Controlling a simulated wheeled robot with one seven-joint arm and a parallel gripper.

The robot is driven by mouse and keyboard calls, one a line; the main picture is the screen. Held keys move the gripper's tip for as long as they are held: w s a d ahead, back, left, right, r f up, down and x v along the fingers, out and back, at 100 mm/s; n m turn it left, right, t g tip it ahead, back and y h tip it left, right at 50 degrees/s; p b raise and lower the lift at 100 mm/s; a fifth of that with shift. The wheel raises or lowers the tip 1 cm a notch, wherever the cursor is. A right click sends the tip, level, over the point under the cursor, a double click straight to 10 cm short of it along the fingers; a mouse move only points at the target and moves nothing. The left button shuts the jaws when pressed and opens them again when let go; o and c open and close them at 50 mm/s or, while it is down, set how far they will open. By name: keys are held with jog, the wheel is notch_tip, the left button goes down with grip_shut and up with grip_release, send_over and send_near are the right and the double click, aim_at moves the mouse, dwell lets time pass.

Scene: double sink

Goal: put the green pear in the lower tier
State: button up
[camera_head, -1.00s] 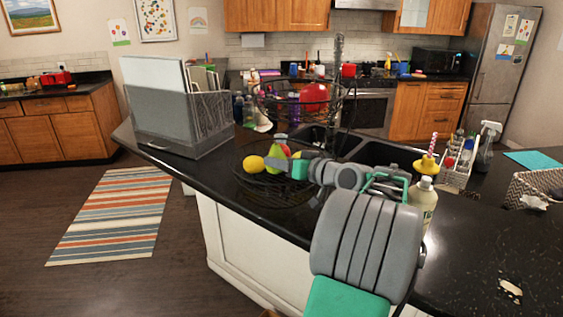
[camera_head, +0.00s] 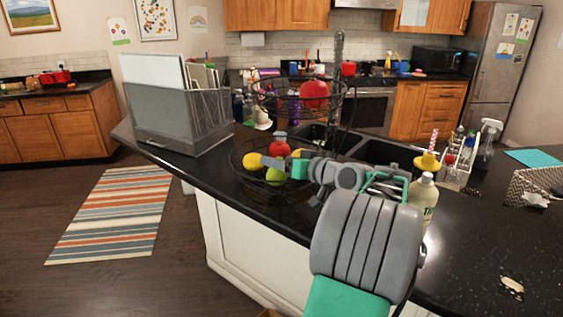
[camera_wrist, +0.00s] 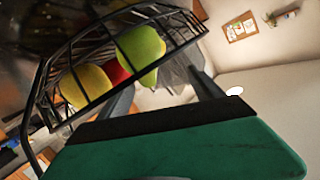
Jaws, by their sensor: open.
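The green pear (camera_head: 275,175) lies in the wire lower tier (camera_head: 237,172) of the fruit stand, at the near side. In the wrist view the green pear (camera_wrist: 142,54) shows behind the basket's wire rim, beside a yellow fruit (camera_wrist: 88,88) and a partly hidden red fruit (camera_wrist: 118,73). My gripper (camera_head: 273,162) is just above the lower tier, over the pear. It is open and empty, its fingers apart in the wrist view (camera_wrist: 160,88). Its fingers partly cover the fruit in the head view.
The upper tier (camera_head: 275,100) holds a red fruit (camera_head: 315,94). A lemon (camera_head: 252,160) and a red apple (camera_head: 280,148) share the lower tier. A grey file holder (camera_head: 175,120) stands left. A soap bottle (camera_head: 423,195) stands close to my arm on the right.

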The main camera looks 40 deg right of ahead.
jog(key=shift+r, duration=0.3)
jog(key=shift+r+p, duration=0.55)
jog(key=shift+p, duration=0.3)
jog(key=b+v, duration=0.2)
jog(key=v, duration=1)
jog(key=shift+f, duration=0.25)
jog(key=shift+r, duration=0.1)
